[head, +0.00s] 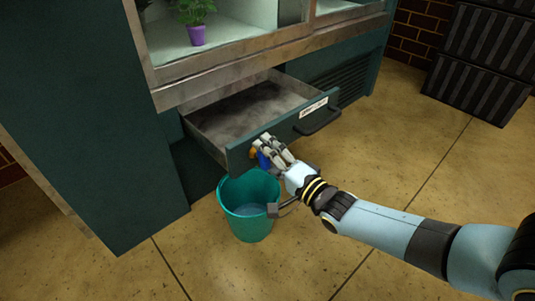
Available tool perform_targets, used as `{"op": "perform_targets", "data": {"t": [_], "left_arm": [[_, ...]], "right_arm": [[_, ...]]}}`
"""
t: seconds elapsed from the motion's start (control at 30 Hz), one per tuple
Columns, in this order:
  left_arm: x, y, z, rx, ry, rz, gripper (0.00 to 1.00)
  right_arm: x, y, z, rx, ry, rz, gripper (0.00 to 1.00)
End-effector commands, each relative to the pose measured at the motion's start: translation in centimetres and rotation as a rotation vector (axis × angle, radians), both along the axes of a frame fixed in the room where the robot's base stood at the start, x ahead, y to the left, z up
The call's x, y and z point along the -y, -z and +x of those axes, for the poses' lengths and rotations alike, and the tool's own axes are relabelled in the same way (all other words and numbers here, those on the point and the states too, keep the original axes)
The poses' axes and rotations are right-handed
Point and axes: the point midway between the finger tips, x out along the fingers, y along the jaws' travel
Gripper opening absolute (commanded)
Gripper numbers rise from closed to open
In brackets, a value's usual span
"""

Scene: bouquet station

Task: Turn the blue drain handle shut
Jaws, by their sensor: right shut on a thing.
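The blue drain handle (263,160) is on the front of an open drawer (240,154), toward its left end. Only a small blue part shows, with a brass-coloured piece beside it. My right gripper (272,152) is shut on the handle, and its fingers hide most of it. How far the handle is turned cannot be told. A teal bucket (246,225) stands on the floor just below, with some liquid in it. My left gripper is not in view.
The drawer has a dark pull bar (320,119) and a white label (313,108). A potted plant (197,33) stands inside the cabinet above. Dark crates (480,62) are stacked at the far right. The floor between is clear.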

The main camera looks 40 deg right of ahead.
Motion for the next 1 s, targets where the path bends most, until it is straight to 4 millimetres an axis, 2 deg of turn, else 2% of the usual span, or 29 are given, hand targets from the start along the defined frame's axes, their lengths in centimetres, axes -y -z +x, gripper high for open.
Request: {"op": "perform_targets", "data": {"t": [0.3,0.87,0.9,1.0], "left_arm": [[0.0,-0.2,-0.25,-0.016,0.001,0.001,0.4],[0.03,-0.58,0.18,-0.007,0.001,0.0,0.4],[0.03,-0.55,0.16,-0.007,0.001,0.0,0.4],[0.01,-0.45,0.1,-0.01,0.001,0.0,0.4]], "right_arm": [[-0.01,0.23,-0.04,-0.013,0.0,0.131,0.36],[0.0,0.27,-0.05,-0.016,0.001,0.166,0.36],[0.0,0.27,-0.05,-0.016,0.001,0.166,0.7],[0.0,0.26,-0.05,-0.015,0.001,0.165,0.83]]}}
